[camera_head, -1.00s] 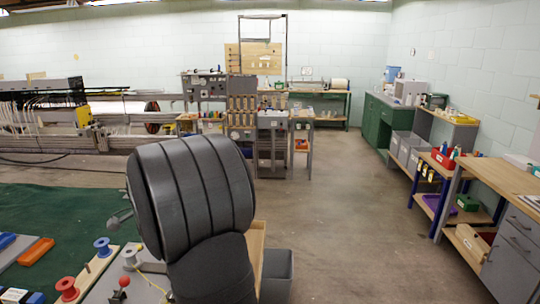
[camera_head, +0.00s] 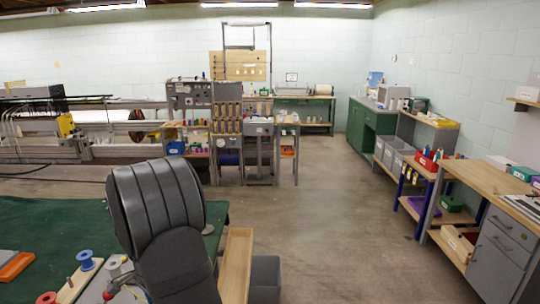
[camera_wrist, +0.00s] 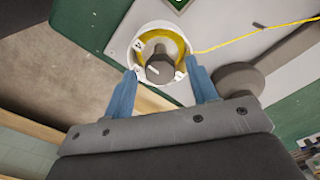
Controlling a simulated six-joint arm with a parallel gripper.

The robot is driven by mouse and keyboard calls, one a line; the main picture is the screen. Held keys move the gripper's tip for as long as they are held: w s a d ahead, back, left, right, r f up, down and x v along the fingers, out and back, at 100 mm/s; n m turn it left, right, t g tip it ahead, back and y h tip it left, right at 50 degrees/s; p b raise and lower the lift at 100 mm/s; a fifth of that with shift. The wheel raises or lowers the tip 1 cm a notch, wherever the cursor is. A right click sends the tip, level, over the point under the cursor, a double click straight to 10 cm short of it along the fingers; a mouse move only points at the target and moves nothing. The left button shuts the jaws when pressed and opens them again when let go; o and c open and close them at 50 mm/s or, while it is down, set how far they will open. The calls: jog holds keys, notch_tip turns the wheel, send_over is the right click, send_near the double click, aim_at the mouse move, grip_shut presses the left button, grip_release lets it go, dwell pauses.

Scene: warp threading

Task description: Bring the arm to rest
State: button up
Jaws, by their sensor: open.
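My gripper (camera_wrist: 163,68) is open in the wrist view, with its two blue fingers apart and nothing held between them. A white ring-shaped spool (camera_wrist: 143,40) with yellow thread lies beyond the fingertips, around a dark round post (camera_wrist: 160,68). I cannot tell the gap between fingers and spool. The yellow thread (camera_wrist: 235,43) runs from it to the right over a pale grey plate (camera_wrist: 230,18). In the head view my dark arm link stands over the green-topped table (camera_head: 50,225), and my gripper is hidden.
A blue spool (camera_head: 85,260) and a red spool (camera_head: 46,298) are at the lower left, near an orange piece (camera_head: 14,267). A grey bin (camera_head: 265,278) stands right of the table. A wooden workbench (camera_head: 490,185) is at the right. The middle floor is clear.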

dwell(0.3)
notch_tip(320, 180, up, 17)
notch_tip(320, 180, down, 17)
jog(key=shift+f, duration=0.15)
jog(key=n, duration=0.5)
jog(key=shift+n, duration=0.4)
jog(key=n, duration=0.6)
jog(key=shift+r, duration=2.6)
jog(key=shift+o, duration=0.5)
